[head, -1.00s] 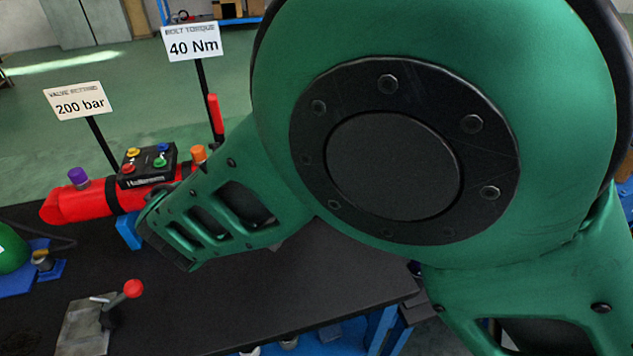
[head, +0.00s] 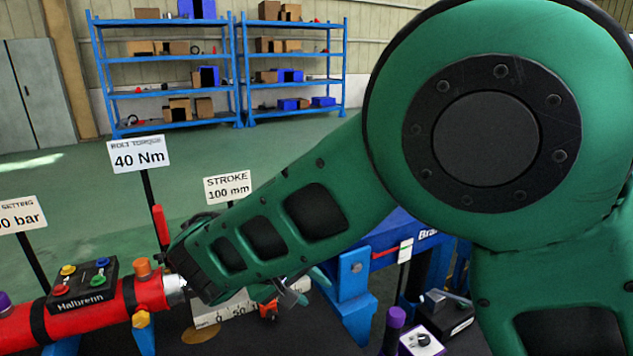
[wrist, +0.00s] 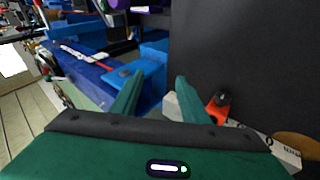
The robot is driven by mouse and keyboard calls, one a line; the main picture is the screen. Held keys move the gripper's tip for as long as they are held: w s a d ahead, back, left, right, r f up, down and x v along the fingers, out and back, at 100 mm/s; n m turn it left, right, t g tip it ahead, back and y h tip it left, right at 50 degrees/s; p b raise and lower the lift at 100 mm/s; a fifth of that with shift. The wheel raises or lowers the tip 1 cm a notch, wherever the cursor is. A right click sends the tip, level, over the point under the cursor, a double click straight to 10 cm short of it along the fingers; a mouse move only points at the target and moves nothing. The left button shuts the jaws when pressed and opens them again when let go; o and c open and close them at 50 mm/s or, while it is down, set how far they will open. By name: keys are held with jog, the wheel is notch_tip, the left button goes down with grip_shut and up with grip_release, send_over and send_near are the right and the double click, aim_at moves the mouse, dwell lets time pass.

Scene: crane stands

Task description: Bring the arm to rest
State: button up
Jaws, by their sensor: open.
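My green arm fills the right and centre of the head view, its forearm running down to the left over the bench. My gripper (head: 282,292) shows only in part below the forearm, near the silver end of the red cylinder (head: 95,318). In the wrist view its two green fingers (wrist: 158,100) stand apart with nothing between them. Beyond them are a blue stand (wrist: 146,72) and the dark bench top (wrist: 230,60). The forearm hides part of the bench in the head view.
A blue stand (head: 353,290) is right of my gripper. A "40 Nm" sign (head: 139,154) and a "100 mm" sign (head: 228,189) rise behind the bench. A purple-topped post (head: 393,328) stands at the front. Blue shelves (head: 165,90) are far back.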

jog(key=s+d+r+m+g+y, duration=0.1)
jog(key=d+r+m+g, duration=0.1)
jog(key=d, duration=0.9)
jog(key=s+d+r+m+g, duration=0.1)
jog(key=d+m, duration=0.1)
jog(key=d, duration=0.8)
jog(key=s+d+r+m+g+y, duration=0.1)
jog(key=s+d+r+m+g, duration=0.1)
jog(key=d, duration=0.9)
jog(key=s+d+m+y, duration=0.1)
jog(key=s+d, duration=0.4)
jog(key=s, duration=0.5)
jog(key=s+d+m+y, duration=0.2)
jog(key=s+d+m, duration=0.2)
jog(key=s, duration=0.7)
jog(key=d, duration=0.2)
jog(key=shift+s+d+f+g+y, duration=0.2)
jog(key=shift+d+g+y, duration=0.1)
jog(key=shift+g, duration=0.1)
jog(key=shift+w+f, duration=0.25)
jog(key=shift+w, duration=0.4)
